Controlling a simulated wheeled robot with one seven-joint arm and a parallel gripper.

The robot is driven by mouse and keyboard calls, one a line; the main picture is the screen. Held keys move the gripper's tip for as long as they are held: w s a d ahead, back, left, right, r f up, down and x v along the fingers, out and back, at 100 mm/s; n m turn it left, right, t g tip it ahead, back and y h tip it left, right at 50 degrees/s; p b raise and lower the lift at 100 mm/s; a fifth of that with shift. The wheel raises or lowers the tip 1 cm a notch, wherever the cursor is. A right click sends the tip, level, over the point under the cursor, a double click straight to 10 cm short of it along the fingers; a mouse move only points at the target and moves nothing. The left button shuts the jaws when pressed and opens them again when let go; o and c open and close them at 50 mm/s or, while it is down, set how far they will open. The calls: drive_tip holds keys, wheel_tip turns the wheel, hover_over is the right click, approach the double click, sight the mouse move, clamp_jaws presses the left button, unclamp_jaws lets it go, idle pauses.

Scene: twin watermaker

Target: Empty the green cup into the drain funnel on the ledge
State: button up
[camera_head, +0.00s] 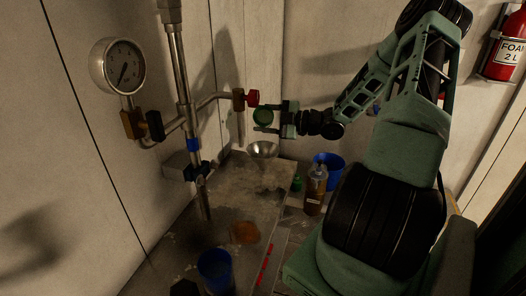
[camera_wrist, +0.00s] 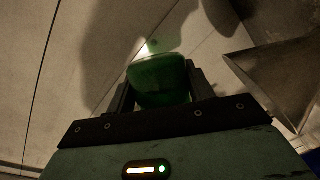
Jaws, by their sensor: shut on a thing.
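The green cup (camera_head: 263,117) is held in my gripper (camera_head: 266,117), which is shut on it. In the head view the cup shows a round end and looks tilted well over onto its side. It is above the drain funnel and a little apart from it. The metal drain funnel (camera_head: 262,150) stands on the ledge (camera_head: 265,185), its mouth upward. In the wrist view the green cup (camera_wrist: 160,80) sits between the two fingers of my gripper (camera_wrist: 160,88), and the funnel (camera_wrist: 275,75) shows at the right. I cannot tell whether liquid is in the cup.
A pipe with a red-handled valve (camera_head: 252,98) is just left of the cup. A gauge (camera_head: 118,66) is on the wall pipes. A blue cup (camera_head: 215,268) stands at the ledge's near end. A brown bottle (camera_head: 315,190) and a blue bucket (camera_head: 332,166) stand right of the ledge.

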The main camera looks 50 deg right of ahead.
sight(264, 115)
drive_tip(key=shift+f+n+b, duration=0.4)
drive_tip(key=shift+n+b, duration=0.5)
drive_tip(key=shift+b, duration=0.6)
drive_tip(key=shift+a+r+n+t+b, duration=0.1)
drive_tip(key=shift+r+n+t+b, duration=0.3)
drive_tip(key=shift+n+b, duration=0.45)
drive_tip(key=shift+s+a+r+n+b, duration=0.35)
drive_tip(key=shift+s+a+n+b, duration=0.2)
drive_tip(key=shift+n+b, duration=0.45)
drive_tip(key=shift+s+a+r+n+t+y+b, duration=0.2)
drive_tip(key=shift+r+n+y+b, duration=0.2)
drive_tip(key=shift+n+b, duration=0.9)
drive_tip(key=shift+s+a+r+n+t+y+b, duration=0.1)
drive_tip(key=shift+a+r+n+t+y+b, duration=0.2)
drive_tip(key=shift+n+b, duration=0.9)
drive_tip(key=shift+d+r+m+b, duration=0.1)
drive_tip(key=shift+r+m+b, duration=0.05)
drive_tip(key=shift+m+b, duration=0.35)
idle(0.5)
